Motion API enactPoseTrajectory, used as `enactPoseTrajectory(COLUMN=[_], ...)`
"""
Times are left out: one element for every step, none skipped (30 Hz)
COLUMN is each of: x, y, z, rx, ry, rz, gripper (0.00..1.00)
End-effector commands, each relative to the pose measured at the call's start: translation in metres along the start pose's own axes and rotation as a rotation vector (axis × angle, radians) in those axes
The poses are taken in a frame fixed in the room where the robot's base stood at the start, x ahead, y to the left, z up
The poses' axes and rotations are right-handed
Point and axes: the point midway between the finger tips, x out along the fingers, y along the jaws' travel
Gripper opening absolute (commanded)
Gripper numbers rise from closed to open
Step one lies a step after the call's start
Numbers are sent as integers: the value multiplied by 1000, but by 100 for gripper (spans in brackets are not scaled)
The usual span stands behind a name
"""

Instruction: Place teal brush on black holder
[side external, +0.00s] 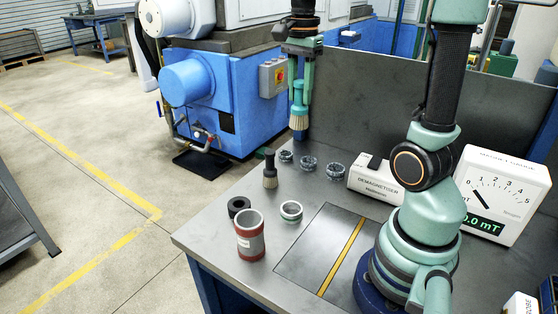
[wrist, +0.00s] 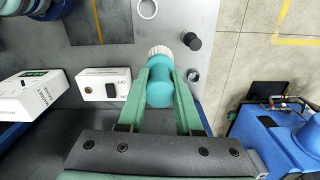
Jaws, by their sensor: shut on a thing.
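The teal brush (side external: 298,108) hangs upright from my gripper (side external: 302,88), with its pale bristles pointing down, above the back left part of the bench. My gripper is shut on the brush. In the wrist view, the teal brush (wrist: 159,88) sits between the two green fingers of my gripper (wrist: 161,72), with the white bristles beyond it. The black holder (side external: 239,205) looks like a short black ring on the bench near its left edge, behind the red-grey cup. The brush is apart from it, farther back and higher. I cannot make out the holder in the wrist view.
A black-handled brush (side external: 270,170) stands near the holder. A red-grey cup (side external: 250,237) and a pale ring (side external: 291,211) are close by. Several dark rings (side external: 308,164) lie behind. The demagnetizer (side external: 373,180) and gauge (side external: 500,195) are to the right. The front plate (side external: 310,250) is clear.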

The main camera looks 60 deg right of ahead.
Motion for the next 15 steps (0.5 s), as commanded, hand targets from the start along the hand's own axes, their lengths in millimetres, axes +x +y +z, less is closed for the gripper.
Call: enactPoseTrajectory(x=[-3, -4, -7, -8, -10, -12, -13, -14, -15, -16, -17, -18, -18, -19, -19], y=[-15, -22, -31, -37, -42, -48, -53, -57, -61, -63, -65, -68, -69, -70, -71], z=[19, 30, 43, 54, 64, 77, 87, 96, 108, 115, 122, 130, 134, 139, 143], rx=[-3, 5, 13, 21, 28, 36, 43, 49, 57, 62, 68, 74, 78, 82, 86], ry=[0, 0, 0, 0, 0, 0, 0, 0, 0, 0, 0, 0, 0, 0, 0], rz=[1, 1, 1, 1, 1, 2, 1, 1, 0, 1, 2, 1, 1, 1, 1], gripper=[0, 0, 0, 0, 0, 0, 0, 0, 0, 0, 0, 0, 0, 0, 0])
